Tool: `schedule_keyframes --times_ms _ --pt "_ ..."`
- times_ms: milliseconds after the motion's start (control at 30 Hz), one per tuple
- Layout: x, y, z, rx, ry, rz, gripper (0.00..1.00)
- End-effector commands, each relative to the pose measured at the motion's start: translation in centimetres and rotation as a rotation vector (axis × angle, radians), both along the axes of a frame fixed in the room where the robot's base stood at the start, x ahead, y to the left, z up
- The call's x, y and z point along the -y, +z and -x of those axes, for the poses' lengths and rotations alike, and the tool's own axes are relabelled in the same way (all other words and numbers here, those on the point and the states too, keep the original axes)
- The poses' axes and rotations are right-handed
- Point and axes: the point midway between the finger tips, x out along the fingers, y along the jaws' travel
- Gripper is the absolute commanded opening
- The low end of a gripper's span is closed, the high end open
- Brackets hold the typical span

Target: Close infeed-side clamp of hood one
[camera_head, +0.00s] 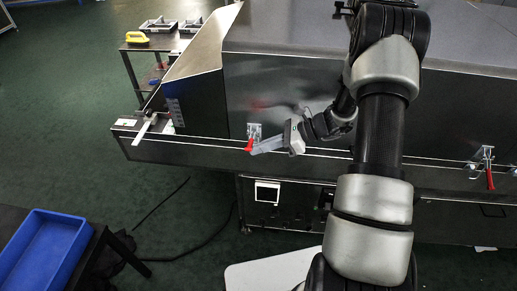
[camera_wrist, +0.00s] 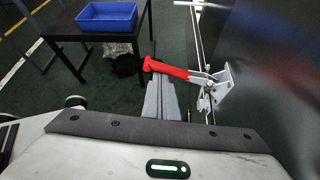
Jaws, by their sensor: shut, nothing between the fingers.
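A toggle clamp (camera_head: 255,130) with a red handle (camera_head: 249,145) is on the hood's front face, left of my arm. In the wrist view the red handle (camera_wrist: 167,68) sticks out sideways from its pale metal bracket (camera_wrist: 222,89). My gripper (camera_head: 256,149) is shut and empty, with its fingertips close beside this handle. In the wrist view the gripper's fingers (camera_wrist: 160,88) end just below the handle; I cannot tell whether they touch it. A second clamp (camera_head: 487,156) farther right has its red handle hanging down.
The metal hood (camera_head: 290,85) sits on the dryer body and fills the middle and right. A blue bin (camera_head: 45,258) stands on a dark table at lower left. A small cart with a yellow-handled item (camera_head: 137,37) stands at the back left.

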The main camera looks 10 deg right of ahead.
Motion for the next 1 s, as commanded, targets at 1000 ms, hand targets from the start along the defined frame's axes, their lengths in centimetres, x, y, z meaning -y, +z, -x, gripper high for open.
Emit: schedule_keyframes --times_ms 1000 --pt "0.8 4.5 -2.7 0.004 -0.001 -0.002 0.0"
